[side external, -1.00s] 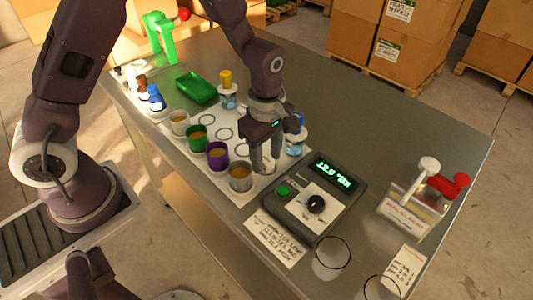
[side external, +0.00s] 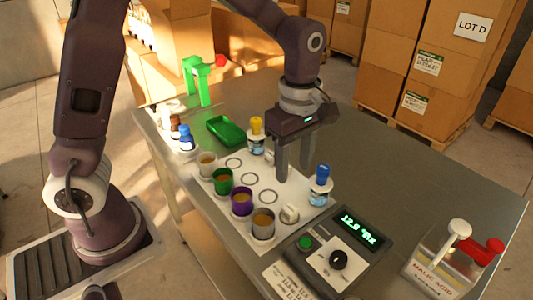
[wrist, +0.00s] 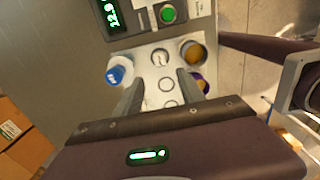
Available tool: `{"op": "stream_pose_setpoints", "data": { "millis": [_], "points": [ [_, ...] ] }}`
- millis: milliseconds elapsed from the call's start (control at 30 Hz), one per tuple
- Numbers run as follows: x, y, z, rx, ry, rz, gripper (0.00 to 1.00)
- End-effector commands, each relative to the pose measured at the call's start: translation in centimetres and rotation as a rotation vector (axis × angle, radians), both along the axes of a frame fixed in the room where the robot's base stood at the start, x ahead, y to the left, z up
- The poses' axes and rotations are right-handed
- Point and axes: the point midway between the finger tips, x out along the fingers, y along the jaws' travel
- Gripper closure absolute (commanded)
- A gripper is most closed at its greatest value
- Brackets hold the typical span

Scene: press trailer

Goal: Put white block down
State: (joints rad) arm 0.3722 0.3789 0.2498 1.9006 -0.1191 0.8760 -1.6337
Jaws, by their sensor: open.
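A small white block (side external: 289,213) stands on the white mat (side external: 221,160), beside the grey cup and at the end of the rows of circles. It also shows in the wrist view (wrist: 160,57), on or over a ring mark. My gripper (side external: 294,175) is open and empty, with its fingers pointing down above the mat, apart from the block. In the wrist view the gripper fingers (wrist: 158,88) are spread, with bare ring marks between them and the block beyond their tips.
Grey (side external: 263,224), purple (side external: 241,202), green (side external: 222,181) and white (side external: 207,164) cups line the mat's near edge. A blue-capped bottle (side external: 320,185) and a yellow-capped bottle (side external: 256,136) stand close to my gripper. A meter (side external: 338,250) sits beside the mat.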

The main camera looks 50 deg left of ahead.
Motion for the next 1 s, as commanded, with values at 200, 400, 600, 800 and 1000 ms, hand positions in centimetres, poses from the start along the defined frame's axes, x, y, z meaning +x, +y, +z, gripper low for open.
{"op": "stream_pose_setpoints", "data": {
  "millis": [200,400,600,800,1000],
  "points": [
    [-1.7,1.0,3.2,-0.031,-0.058,-0.162,0.54],
    [-10.6,4.2,10.5,0.033,-0.288,-0.834,0.54],
    [-18.0,6.1,11.2,0.297,-0.389,-1.391,0.54],
    [-19.6,6.4,10.7,0.389,-0.383,-1.54,0.54],
    [-19.5,6.4,10.8,0.387,-0.384,-1.539,0.54]
  ]
}}
